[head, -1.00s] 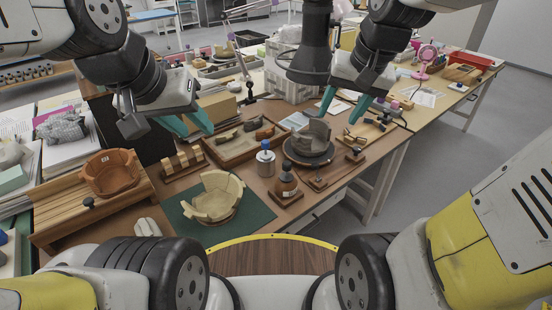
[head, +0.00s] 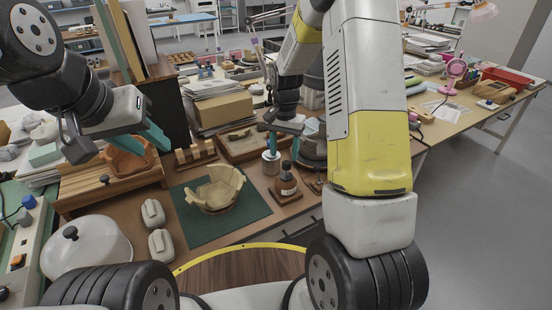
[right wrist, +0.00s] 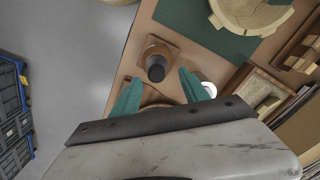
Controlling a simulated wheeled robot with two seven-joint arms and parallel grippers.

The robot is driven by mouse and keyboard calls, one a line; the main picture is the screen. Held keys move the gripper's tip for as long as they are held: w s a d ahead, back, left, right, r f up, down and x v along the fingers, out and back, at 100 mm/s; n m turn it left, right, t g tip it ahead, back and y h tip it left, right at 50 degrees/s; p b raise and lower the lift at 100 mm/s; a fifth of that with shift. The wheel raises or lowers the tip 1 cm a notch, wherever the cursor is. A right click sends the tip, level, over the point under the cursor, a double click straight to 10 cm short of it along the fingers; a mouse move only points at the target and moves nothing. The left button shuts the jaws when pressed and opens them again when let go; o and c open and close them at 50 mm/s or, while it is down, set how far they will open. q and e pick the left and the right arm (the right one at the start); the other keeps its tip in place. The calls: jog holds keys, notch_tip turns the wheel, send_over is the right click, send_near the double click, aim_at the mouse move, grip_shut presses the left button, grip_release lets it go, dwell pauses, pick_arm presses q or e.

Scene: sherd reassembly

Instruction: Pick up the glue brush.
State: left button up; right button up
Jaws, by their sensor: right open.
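I cannot make out a separate glue brush. A brown bottle with a dark cap (head: 286,182) stands upright on a small wooden base, and it also shows in the right wrist view (right wrist: 156,66). Beside it is a whitish jar (head: 270,164), partly behind my right gripper; its white round edge shows by a finger in the right wrist view (right wrist: 209,90). My right gripper (head: 284,154) is open and empty, pointing down near the jar and bottle. Its teal fingers (right wrist: 158,88) are apart, with the bottle cap beyond them. My left gripper (head: 157,156) is open and empty at the left, in front of a terracotta bowl.
A pale, partly assembled bowl (head: 213,192) rests on a green mat (head: 188,232). A wooden tray (head: 240,150) and a dark turntable (head: 312,158) lie close to my right gripper. My right arm hides part of the bench.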

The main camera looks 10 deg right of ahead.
aim_at(287, 163)
jog(key=f, duration=0.3)
jog(key=d+f, duration=0.1)
jog(key=f, duration=0.1)
jog(key=shift+f, duration=0.15)
jog(key=shift+c, duration=0.4)
jog(key=c, duration=1)
